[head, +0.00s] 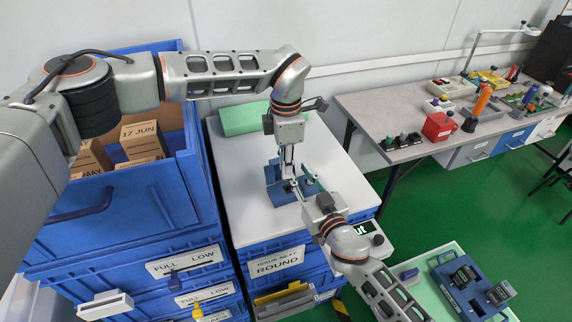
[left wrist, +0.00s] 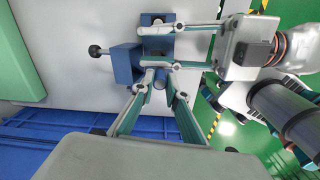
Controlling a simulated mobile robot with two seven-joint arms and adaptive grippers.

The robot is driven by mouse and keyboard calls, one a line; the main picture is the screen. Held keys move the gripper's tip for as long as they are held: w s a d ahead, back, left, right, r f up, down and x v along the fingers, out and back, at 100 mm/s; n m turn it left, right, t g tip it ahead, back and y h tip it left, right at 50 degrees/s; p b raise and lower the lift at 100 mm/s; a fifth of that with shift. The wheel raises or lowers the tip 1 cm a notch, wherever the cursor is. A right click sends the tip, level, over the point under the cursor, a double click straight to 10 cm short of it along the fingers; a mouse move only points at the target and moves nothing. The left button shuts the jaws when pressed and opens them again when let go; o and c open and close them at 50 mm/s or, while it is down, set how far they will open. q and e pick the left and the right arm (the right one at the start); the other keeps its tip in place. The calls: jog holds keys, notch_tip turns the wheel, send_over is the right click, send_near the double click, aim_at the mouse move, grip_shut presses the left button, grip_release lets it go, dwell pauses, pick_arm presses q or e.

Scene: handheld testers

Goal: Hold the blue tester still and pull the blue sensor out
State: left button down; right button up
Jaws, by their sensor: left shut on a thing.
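The blue tester (head: 277,187) stands on the white table top, and its blue block also shows in the left wrist view (left wrist: 125,62). My left gripper (head: 288,180) comes down from above and is shut on the tester; its fingers also show in the left wrist view (left wrist: 155,88). My right gripper (head: 303,182) comes in from the lower right. Its two fingers (left wrist: 160,46) are apart, with blue parts between them; I cannot tell whether they touch. I cannot clearly tell the blue sensor from the tester, because the fingers cover much of it.
A green box (head: 243,118) lies at the back left of the white table top (head: 240,190). Blue crates with cardboard boxes (head: 142,138) stand to the left. A blue tray (head: 470,290) with dark parts is at the lower right. A bench (head: 390,105) holds other devices.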

jog(key=v, duration=1)
pick_arm(q)
jog(key=shift+s, duration=0.1)
pick_arm(e)
jog(key=shift+s, duration=0.15)
